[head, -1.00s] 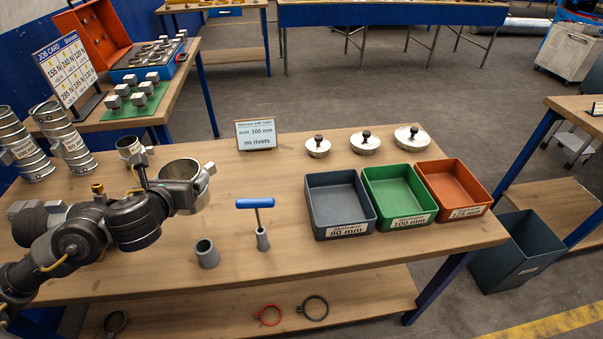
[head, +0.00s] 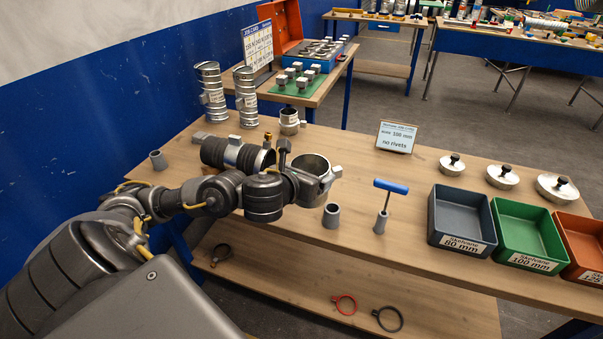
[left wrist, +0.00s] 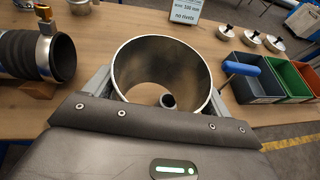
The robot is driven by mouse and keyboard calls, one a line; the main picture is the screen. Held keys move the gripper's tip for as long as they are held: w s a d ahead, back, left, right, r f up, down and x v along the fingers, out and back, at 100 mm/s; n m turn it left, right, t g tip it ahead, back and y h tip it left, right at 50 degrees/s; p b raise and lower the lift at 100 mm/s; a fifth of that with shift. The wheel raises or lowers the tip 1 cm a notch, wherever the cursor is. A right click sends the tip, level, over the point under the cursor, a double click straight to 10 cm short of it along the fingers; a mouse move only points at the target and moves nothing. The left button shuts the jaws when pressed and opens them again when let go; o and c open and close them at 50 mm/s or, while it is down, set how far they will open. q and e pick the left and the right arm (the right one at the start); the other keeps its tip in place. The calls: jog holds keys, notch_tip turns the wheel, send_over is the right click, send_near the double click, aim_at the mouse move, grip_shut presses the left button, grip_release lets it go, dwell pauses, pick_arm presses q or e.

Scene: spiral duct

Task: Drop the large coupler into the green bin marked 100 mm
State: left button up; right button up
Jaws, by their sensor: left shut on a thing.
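The large coupler (head: 311,172) is a wide, open metal ring. My left gripper (head: 322,181) is shut on it and holds it over the workbench, left of the bins. In the left wrist view the coupler (left wrist: 165,66) sits between the two fingers, and I look through its open bore. The green bin (head: 529,231), labelled 100 mm, stands at the right between the grey and orange bins. It appears empty. It also shows in the left wrist view (left wrist: 287,75). My right gripper is not in view.
The blue T-handle tool (head: 389,187) stands upright between the coupler and the grey 80 mm bin (head: 462,222). A grey cup (head: 331,217) stands left of it. The orange bin (head: 584,240) is right of the green one.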

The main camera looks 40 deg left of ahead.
pick_arm(q)
jog(key=shift+w+d, duration=0.3)
jog(key=shift+w, duration=0.05)
jog(key=w+d+r+m+h, duration=0.1)
jog(key=d, duration=0.5)
jog(key=w+d+r+h, duration=0.1)
jog(key=w+d+r, duration=0.1)
jog(key=d, duration=0.4)
jog(key=shift+d+r+m, duration=0.25)
jog(key=shift+d+m, duration=0.15)
